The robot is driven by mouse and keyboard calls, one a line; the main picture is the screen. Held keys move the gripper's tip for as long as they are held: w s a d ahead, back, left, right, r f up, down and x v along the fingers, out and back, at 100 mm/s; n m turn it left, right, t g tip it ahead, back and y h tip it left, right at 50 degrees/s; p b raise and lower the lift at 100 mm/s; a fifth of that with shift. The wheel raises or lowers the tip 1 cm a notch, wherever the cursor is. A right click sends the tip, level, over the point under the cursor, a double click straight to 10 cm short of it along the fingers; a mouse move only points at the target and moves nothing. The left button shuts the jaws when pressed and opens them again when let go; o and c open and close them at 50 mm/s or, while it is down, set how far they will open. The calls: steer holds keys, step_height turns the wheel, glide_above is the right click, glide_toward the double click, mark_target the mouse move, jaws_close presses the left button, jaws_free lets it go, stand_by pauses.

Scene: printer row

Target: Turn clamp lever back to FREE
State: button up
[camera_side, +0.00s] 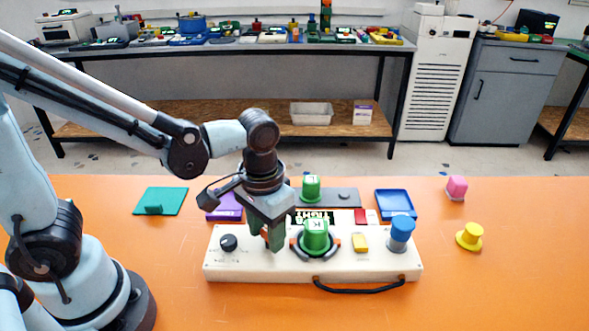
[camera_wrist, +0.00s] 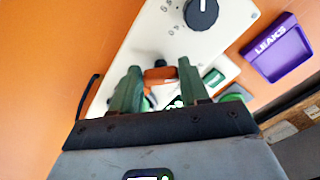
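The white fixture panel (camera_side: 290,268) lies on the orange table. A green cylinder marked K (camera_side: 316,236) stands in a dark ring clamp with orange ends (camera_side: 333,243) at its middle. My gripper (camera_side: 267,238) points down just left of the cylinder, over the panel. In the wrist view, my gripper's green fingers (camera_wrist: 158,72) are apart, with an orange piece (camera_wrist: 160,74) between or just beyond the tips. I cannot tell whether they touch it. The piece looks like part of the clamp; the rest of the clamp is mostly hidden behind the fingers. No FREE mark is readable.
The panel also holds a black knob (camera_side: 229,243), a yellow block (camera_side: 360,242), a blue cylinder (camera_side: 401,231) and a black handle (camera_side: 358,288). Behind it are a purple LEAKS tray (camera_wrist: 279,48), a second green cylinder (camera_side: 311,188) and a blue tray (camera_side: 395,204).

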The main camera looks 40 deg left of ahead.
steer(key=o, duration=0.4)
steer(key=shift+r, duration=0.1)
steer(key=shift+r, duration=5.95)
